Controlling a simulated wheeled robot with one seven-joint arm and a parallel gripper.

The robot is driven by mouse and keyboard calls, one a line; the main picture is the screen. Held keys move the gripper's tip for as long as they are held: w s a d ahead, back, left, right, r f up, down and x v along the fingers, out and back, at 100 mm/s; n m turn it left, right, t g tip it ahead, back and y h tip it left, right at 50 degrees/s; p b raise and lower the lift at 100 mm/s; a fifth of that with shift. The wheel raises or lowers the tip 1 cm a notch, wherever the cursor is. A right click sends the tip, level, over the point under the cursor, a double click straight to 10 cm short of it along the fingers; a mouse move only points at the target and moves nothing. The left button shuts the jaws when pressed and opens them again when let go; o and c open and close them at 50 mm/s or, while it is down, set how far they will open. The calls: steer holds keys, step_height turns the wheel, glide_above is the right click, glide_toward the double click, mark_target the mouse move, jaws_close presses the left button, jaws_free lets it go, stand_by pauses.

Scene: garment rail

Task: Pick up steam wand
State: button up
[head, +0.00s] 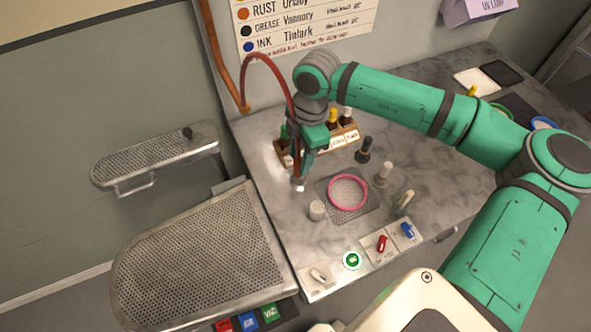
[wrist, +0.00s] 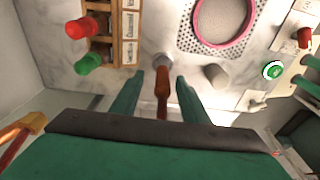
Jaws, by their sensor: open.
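The steam wand (head: 297,172) stands roughly upright at the left part of the marble counter, its metal end low near the surface. A red hose (head: 270,66) arches to it from the copper pipe on the wall. In the wrist view its red-brown handle (wrist: 162,92) lies between my two green fingers, with a visible gap on either side. My gripper (head: 306,165) points down at the wand and partly hides it in the head view. My gripper (wrist: 160,84) is open around the handle.
A wooden rack (head: 347,139) of bottles is close behind my gripper. A pink ring (head: 331,204) on a perforated mat, a white cap (head: 317,210) and several small bottles stand to the right. Switches line the front edge. A perforated pressing board (head: 205,255) is at front left.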

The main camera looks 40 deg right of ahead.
mark_target(296, 171)
steer(key=shift+a+f, duration=0.2)
steer(key=shift+f, duration=0.7)
steer(key=shift+a+f, duration=0.25)
steer(key=shift+f, duration=0.65)
steer(key=shift+a+f, duration=0.2)
steer(key=shift+f, duration=0.7)
jaws_close()
